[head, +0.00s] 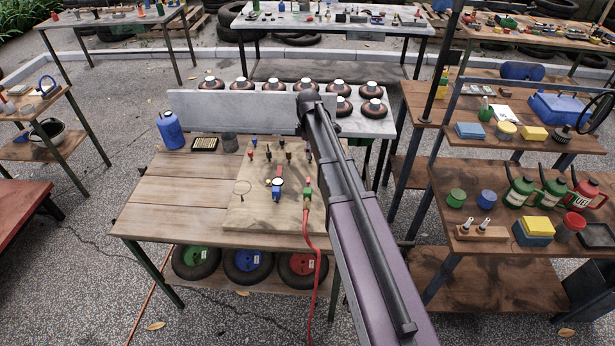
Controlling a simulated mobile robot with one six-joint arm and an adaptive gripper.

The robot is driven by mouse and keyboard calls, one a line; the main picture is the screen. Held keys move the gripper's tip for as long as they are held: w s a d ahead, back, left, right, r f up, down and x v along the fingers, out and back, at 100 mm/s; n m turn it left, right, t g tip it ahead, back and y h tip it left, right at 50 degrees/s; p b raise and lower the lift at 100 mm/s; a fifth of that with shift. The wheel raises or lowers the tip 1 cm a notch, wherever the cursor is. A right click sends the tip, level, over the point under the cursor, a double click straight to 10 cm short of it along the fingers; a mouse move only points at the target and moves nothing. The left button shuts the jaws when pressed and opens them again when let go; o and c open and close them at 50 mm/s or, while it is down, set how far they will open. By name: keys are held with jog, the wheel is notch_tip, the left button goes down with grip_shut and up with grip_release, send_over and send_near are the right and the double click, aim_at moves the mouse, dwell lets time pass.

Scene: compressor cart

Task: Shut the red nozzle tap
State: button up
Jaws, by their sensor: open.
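A pale wooden board (262,208) lies on the bench and carries a row of small fittings near its back edge. One small reddish fitting (309,153) stands at the right end of that row, close beside my arm in the picture. It is too small to tell for sure whether it is the red nozzle tap or how its handle is turned. A blue fitting with a white round gauge (278,182) sits mid-board. A green fitting (307,191) with a red hose (317,262) is at its right. My arm crosses the bench's right side; my gripper does not show.
A grey upright panel (225,112) runs along the bench's back. The left planks (170,205) are bare. Shelves with jugs (518,190) stand at the right.

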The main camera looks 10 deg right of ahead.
aim_at(308, 179)
jog(key=shift+f, duration=0.2)
notch_tip(308, 179, down, 13)
jog(key=b, duration=1.3)
jog(key=shift+f+b, duration=0.2)
jog(key=shift+b, duration=0.2)
grip_shut()
